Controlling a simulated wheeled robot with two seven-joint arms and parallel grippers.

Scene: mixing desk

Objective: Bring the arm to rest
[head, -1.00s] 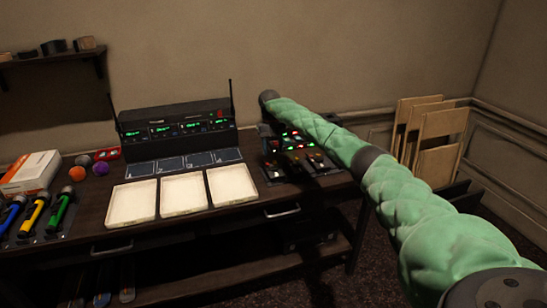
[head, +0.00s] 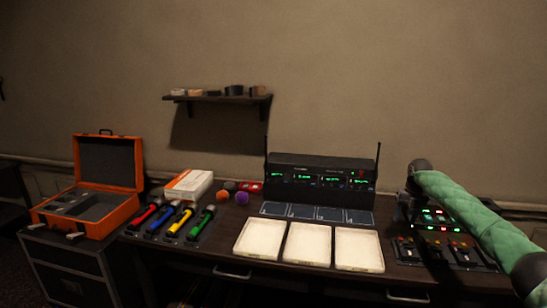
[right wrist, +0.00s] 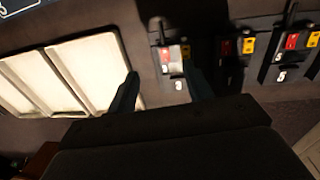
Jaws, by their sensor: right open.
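My right arm comes in from the right in the head view, in a green quilted sleeve, and bends down at a dark wrist over the left end of the mixing desk (head: 437,226). In the right wrist view my right gripper (right wrist: 161,86) is open, with its two dark fingers spread apart and nothing held. A small panel with a red and a white part (right wrist: 173,58) shows beyond the gap between them. More desk controls with red and yellow buttons (right wrist: 297,40) lie to the right. My left gripper is in no view.
Three cream trays (head: 308,245) lie on the table left of the desk, before a black receiver with antennas (head: 320,178). Several coloured microphones (head: 187,221), a white box (head: 189,186) and an open orange case (head: 107,180) are further left. A wall shelf (head: 217,97) hangs behind.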

